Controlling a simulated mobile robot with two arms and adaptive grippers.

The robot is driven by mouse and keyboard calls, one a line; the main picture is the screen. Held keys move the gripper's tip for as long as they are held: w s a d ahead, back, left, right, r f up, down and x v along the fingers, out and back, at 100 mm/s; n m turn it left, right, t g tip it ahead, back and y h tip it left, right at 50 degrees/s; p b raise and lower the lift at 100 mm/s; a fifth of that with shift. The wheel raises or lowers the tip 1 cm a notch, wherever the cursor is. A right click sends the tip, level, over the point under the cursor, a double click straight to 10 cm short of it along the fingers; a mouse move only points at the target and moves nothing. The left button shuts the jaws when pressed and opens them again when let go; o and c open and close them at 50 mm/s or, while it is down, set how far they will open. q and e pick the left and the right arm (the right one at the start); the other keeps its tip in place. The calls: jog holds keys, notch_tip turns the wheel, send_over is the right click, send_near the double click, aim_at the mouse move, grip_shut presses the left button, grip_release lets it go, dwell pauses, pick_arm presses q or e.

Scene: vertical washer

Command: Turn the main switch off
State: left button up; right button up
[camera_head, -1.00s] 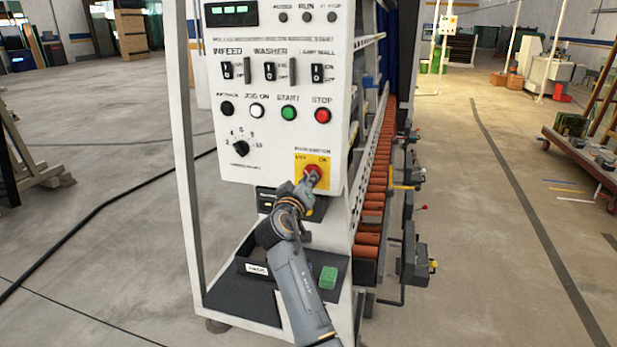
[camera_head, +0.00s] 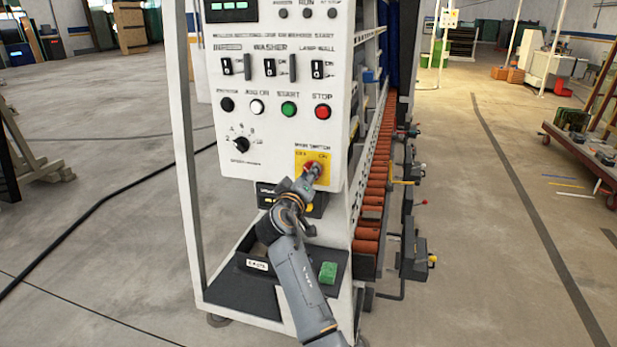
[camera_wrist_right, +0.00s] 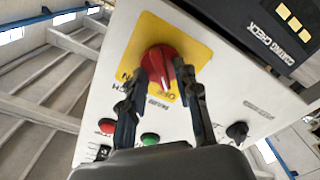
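The main switch is a red rotary knob (camera_head: 311,165) on a yellow plate (camera_head: 301,156) at the lower right of the white control panel. OFF is marked at the plate's left and ON at its right. My right gripper (camera_head: 314,173) reaches up to the knob from below and partly covers it. My left gripper is not in view.
The white panel (camera_head: 270,120) has several other controls above the main switch, including a green button (camera_head: 289,109) and a red stop button (camera_head: 323,112). A dark box sits just below the panel. Orange rollers (camera_head: 372,200) run behind at right. Open floor lies on both sides.

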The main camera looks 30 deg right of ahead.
jog(key=v, duration=0.7)
jog(key=shift+s+a, duration=0.15)
jog(key=shift+a, duration=0.1)
jog(key=shift+f, duration=0.2)
